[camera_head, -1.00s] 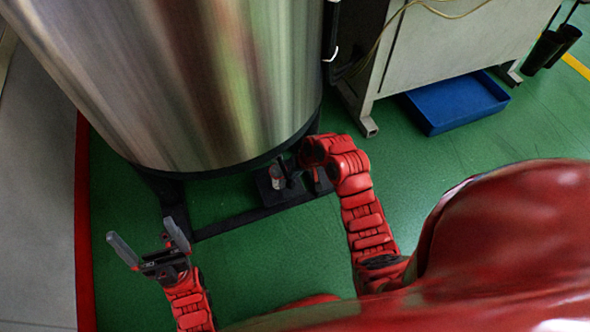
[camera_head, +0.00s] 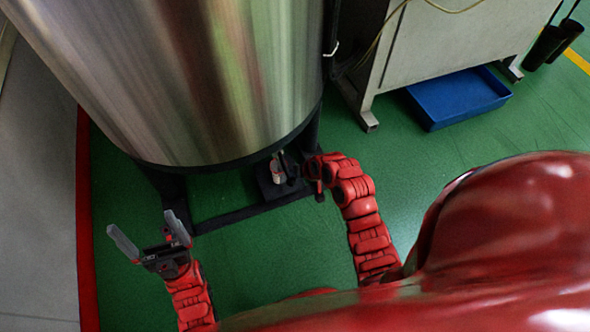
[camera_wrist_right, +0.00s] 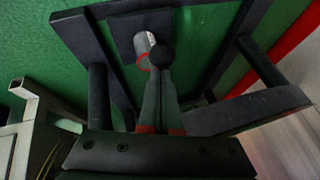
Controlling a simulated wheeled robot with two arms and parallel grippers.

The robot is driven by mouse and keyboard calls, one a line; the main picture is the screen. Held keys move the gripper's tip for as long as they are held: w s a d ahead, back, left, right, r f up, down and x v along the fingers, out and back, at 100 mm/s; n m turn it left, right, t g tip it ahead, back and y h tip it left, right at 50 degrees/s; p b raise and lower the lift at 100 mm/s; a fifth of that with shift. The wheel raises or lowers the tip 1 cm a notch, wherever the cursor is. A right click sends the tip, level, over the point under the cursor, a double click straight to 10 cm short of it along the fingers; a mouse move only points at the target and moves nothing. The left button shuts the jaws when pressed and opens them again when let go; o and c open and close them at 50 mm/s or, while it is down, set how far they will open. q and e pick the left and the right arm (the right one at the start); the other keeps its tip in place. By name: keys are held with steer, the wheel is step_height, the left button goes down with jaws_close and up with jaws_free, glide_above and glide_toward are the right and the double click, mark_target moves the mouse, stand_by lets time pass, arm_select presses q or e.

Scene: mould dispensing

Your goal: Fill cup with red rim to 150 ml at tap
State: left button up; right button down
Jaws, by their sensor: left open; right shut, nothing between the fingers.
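The cup with the red rim (camera_head: 278,173) stands on a dark plate (camera_head: 266,186) low under the steel tank. In the right wrist view the pale cup (camera_wrist_right: 143,42) shows its red rim (camera_wrist_right: 143,62), partly covered by a round black knob (camera_wrist_right: 160,55), which looks like part of the tap. My right gripper (camera_wrist_right: 162,74) is shut and empty, with its fingertips close to the knob; I cannot tell if they touch. The liquid level in the cup is too small to see. My left gripper (camera_head: 143,232) is open and empty, away from the tank at the lower left.
The big steel tank (camera_head: 190,80) stands on a dark frame (camera_head: 225,220) close around the cup. A metal cabinet (camera_head: 450,45) and a blue tray (camera_head: 458,97) stand to the right. Green floor lies free in front of the frame.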

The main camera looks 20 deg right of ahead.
mark_target(295, 181)
steer(key=shift+s+f+t+b, duration=0.25)
steer(key=shift+f+t+b, duration=0.35)
steer(key=shift+f, duration=0.45)
steer(key=shift+f+t+b, duration=0.5)
steer(key=shift+f+b, duration=0.1)
steer(key=shift+b, duration=0.1)
steer(key=shift+f+t+b, duration=0.35)
steer(key=shift+t+b, duration=0.05)
steer(key=shift+b, duration=0.1)
steer(key=shift+w, duration=0.1)
steer(key=shift+r+n, duration=0.1)
steer(key=shift+n, duration=0.2)
steer(key=shift+a+f, duration=0.15)
steer(key=shift+f, duration=0.05)
stand_by(5.1)
